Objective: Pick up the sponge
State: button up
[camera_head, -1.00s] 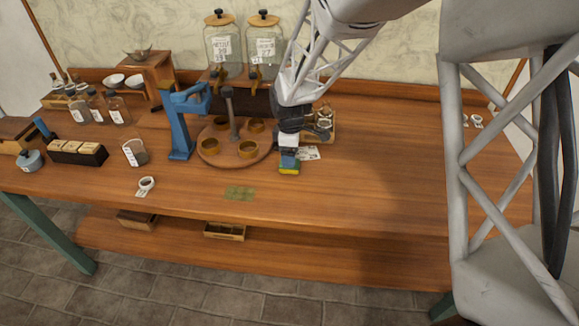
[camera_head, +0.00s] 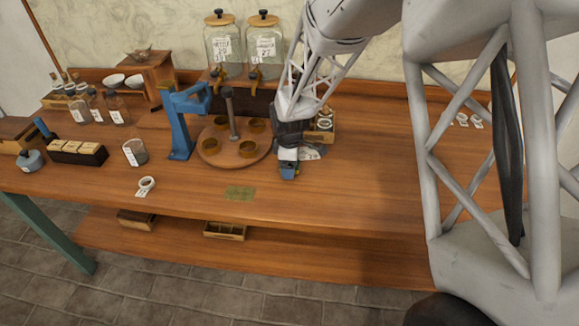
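My gripper (camera_head: 288,172) points down at the wooden table's front half, just right of the round wooden stand. Its blue end covers most of the sponge (camera_head: 297,174). Only a small yellowish sliver of the sponge shows at the right side of the gripper's end. I cannot tell whether the fingers are around the sponge, touching it or shut on it.
The round stand (camera_head: 262,158) with several brass rings and the blue press (camera_head: 180,130) are left of my gripper. A small wooden tray (camera_head: 326,136) and paper labels (camera_head: 310,151) lie close behind it. A green mat (camera_head: 240,193) lies front left.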

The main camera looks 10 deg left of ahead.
dwell(0.4)
jog(key=c, duration=1.1)
jog(key=shift+o, duration=0.2)
jog(key=shift+r, duration=0.15)
jog(key=shift+r, duration=0.9)
jog(key=shift+s+d+r, duration=0.15)
jog(key=shift+s+r, duration=0.15)
jog(key=shift+r, duration=0.5)
jog(key=s+d, duration=0.2)
jog(key=s, duration=0.2)
jog(key=s+d+r, duration=0.1)
jog(key=s+d, duration=0.1)
jog(key=s, duration=0.3)
jog(key=s+d, duration=0.2)
jog(key=s, duration=0.3)
jog(key=shift+s+r, duration=0.1)
jog(key=shift+r, duration=0.05)
